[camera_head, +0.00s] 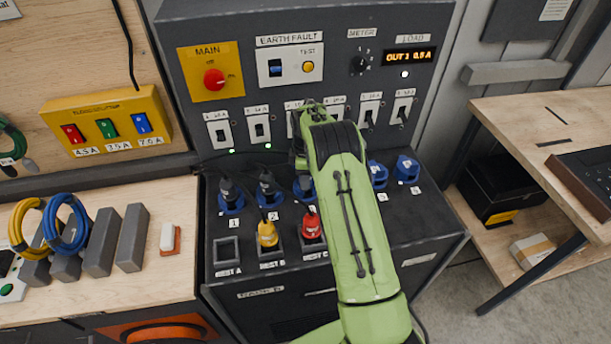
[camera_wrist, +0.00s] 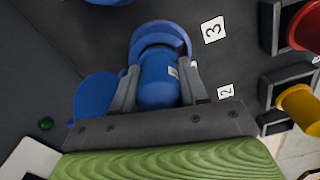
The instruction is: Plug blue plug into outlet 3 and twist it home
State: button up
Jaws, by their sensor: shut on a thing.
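In the wrist view the blue plug (camera_wrist: 159,82) sits between the two grey fingers of my gripper (camera_wrist: 160,70), which are shut on it. Its far end meets a blue outlet ring (camera_wrist: 160,35) beside the label 3 (camera_wrist: 213,30). I cannot tell how deep it sits or how far it is turned. In the head view my gripper (camera_head: 300,150) is at the third place in the outlet row, and my arm hides most of it. A bit of blue (camera_head: 304,187) shows there. Rest A (camera_head: 228,250) is empty.
Black plugs stand in outlet 1 (camera_head: 231,197) and outlet 2 (camera_head: 268,190). A yellow plug (camera_head: 267,233) and a red plug (camera_head: 309,223) stand in the rests in front. Blue outlets (camera_head: 406,169) lie right of my arm. A switch row (camera_head: 259,129) rises behind.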

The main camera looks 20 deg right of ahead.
jog(key=m, duration=0.4)
jog(key=shift+m+b, duration=0.35)
jog(key=shift+m, duration=0.75)
grip_shut()
jog(key=m, duration=0.3)
jog(key=shift+a, duration=0.1)
jog(key=shift+m+b, duration=0.45)
jog(key=shift+m, duration=1.45)
jog(key=o, duration=1.2)
grip_release()
notch_tip(320, 180, up, 16)
jog(key=shift+r+p, duration=0.1)
jog(key=shift+p, duration=0.6)
